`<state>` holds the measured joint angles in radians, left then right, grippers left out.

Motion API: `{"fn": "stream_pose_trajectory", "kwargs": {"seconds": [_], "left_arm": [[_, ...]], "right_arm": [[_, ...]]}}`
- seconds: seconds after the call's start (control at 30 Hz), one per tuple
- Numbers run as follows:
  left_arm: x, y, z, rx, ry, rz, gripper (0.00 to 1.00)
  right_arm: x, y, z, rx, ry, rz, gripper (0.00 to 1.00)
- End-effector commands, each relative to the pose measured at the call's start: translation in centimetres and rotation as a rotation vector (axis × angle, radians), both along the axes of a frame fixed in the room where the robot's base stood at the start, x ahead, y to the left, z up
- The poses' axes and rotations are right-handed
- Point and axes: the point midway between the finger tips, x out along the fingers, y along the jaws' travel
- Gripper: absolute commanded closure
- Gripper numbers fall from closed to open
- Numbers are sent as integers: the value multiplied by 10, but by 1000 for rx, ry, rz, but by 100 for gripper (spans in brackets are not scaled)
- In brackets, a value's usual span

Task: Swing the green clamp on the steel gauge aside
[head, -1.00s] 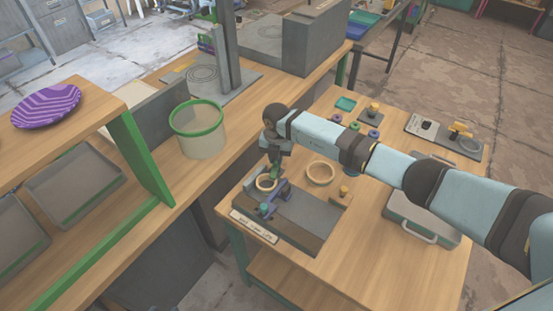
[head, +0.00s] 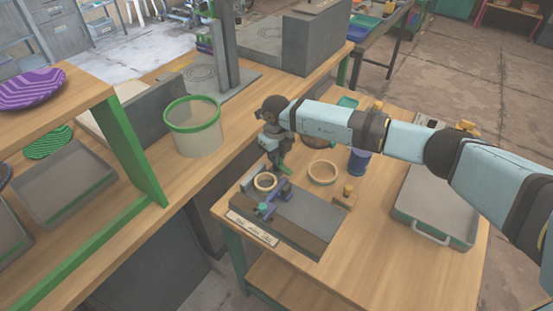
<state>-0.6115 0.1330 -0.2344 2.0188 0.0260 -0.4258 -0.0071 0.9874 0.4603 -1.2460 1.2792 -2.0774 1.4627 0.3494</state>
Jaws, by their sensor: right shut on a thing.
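The steel gauge (head: 312,222) is a dark grey plate on the front of the small wooden table, with a label on its front edge. A tan ring (head: 256,182) sits at its left end, beside a blue-purple bracket (head: 270,205). The green clamp (head: 286,169) is at the back of the gauge, behind and right of that ring. My right gripper (head: 279,163) points down there and is shut on the clamp; its fingers partly hide it. My left gripper is not in view.
A second tan ring (head: 323,182) lies on the table behind the gauge. A blue cylinder (head: 358,163) and a grey case (head: 440,205) with a handle stand to the right. A green-rimmed bin (head: 195,140) stands on the bench at left.

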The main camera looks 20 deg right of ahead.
Motion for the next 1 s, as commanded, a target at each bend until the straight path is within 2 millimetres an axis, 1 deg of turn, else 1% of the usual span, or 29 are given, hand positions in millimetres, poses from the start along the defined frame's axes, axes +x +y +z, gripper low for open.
{"fn": "stream_pose_trajectory", "kwargs": {"seconds": [0.03, 0.1, 0.43, 0.63, 1.0], "left_arm": [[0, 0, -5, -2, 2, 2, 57], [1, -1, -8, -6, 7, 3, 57], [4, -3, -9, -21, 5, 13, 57], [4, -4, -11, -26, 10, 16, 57], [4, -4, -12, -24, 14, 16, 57]], "right_arm": [[1, -1, -1, 0, -4, 33, 100], [2, -1, -1, 0, -4, 80, 100], [1, 0, 1, 1, -5, 231, 100], [2, 0, 2, 1, -5, 263, 100], [2, 0, 2, 1, -5, 268, 100]]}}
